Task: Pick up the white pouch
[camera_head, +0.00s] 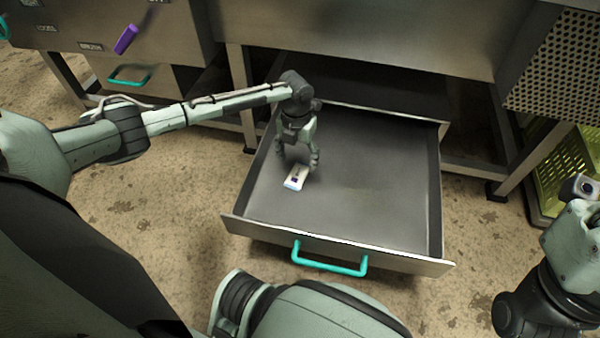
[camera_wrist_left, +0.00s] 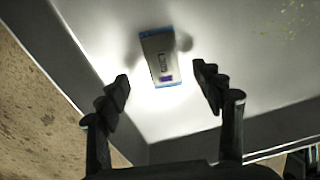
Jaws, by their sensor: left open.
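The white pouch (camera_head: 297,177) lies flat on the floor of the open drawer (camera_head: 380,200), toward its left side. It has blue ends and a small purple mark. In the left wrist view the pouch (camera_wrist_left: 161,57) lies ahead of the fingertips, roughly midway between them. My left gripper (camera_head: 298,160) points down over the drawer, just above and behind the pouch. Its fingers (camera_wrist_left: 163,85) are open with nothing between them, and I see no contact with the pouch. My right arm shows at the right edge, but its fingers are not visible.
The drawer has raised metal walls and a teal handle (camera_head: 330,260) at its front. Its floor is otherwise bare. A yellow-green crate (camera_head: 565,170) stands at the right under a perforated panel (camera_head: 560,75). A closed drawer with a teal handle (camera_head: 130,78) is at the upper left.

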